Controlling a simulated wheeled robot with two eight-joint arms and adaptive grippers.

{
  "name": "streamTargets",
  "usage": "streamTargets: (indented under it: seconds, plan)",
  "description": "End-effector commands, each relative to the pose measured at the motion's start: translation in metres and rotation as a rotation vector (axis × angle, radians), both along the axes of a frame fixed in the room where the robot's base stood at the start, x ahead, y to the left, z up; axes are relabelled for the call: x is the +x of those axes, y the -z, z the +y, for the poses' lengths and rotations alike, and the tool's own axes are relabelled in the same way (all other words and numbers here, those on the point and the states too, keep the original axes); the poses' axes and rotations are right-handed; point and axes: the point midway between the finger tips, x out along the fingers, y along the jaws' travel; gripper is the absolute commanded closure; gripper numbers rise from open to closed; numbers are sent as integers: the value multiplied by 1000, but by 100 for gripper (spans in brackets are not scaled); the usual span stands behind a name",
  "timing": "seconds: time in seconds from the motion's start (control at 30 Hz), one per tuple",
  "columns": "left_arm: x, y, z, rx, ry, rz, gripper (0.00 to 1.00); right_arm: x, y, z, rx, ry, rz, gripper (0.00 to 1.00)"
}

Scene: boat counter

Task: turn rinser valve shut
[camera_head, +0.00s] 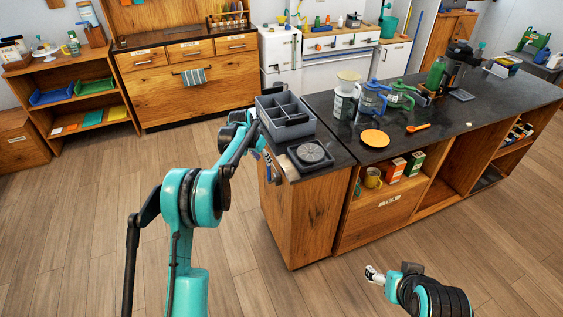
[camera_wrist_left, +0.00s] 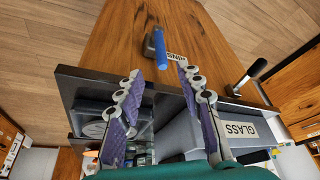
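The rinser (camera_head: 311,153), a black square tray with a round grate, sits on the near left end of the dark counter. In the left wrist view, the valve (camera_wrist_left: 159,44) has a blue lever and a dark mount on the wooden end panel, beside a partly hidden label. My left gripper (camera_wrist_left: 159,68) is open, its fingers apart with the lever just beyond and between the tips; I see no clear contact. In the head view, my left gripper (camera_head: 267,163) is beside the counter's end, partly hidden by my arm. My right gripper (camera_head: 375,275) is low at bottom right, its fingers unclear.
Jars and pitchers (camera_head: 372,98), an orange disc (camera_head: 375,138) and an orange spoon (camera_head: 419,127) are farther right. Floor left of the counter is clear.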

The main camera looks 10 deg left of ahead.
Motion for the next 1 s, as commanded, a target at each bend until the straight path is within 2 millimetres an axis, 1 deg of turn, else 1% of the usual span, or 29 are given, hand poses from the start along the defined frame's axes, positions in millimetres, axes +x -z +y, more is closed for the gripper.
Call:
streamTargets:
  seconds: [0.03, 0.17, 0.27, 0.5, 0.6, 0.77, 1.0]
  plan:
    - [5, 7, 3, -1, 6, 3, 63, 0, -2, 0, 0, 0, 0, 28]
    - [10, 19, 4, -1, 15, 7, 63, 0, -1, 0, 0, 0, 0, 28]
    - [14, 30, 3, -1, 17, 7, 63, 0, 2, 0, 0, 0, 0, 28]
    - [28, 67, -3, -1, 16, 6, 63, 0, 12, 0, 0, 0, 0, 28]
    - [33, 79, -5, -1, 15, 6, 63, 0, 15, 0, 0, 0, 0, 28]
    - [36, 88, -6, -2, 15, 6, 63, 0, 17, 0, 0, 0, 0, 28]
    - [37, 89, -7, -2, 15, 6, 63, 0, 17, 0, 0, 0, 0, 28]
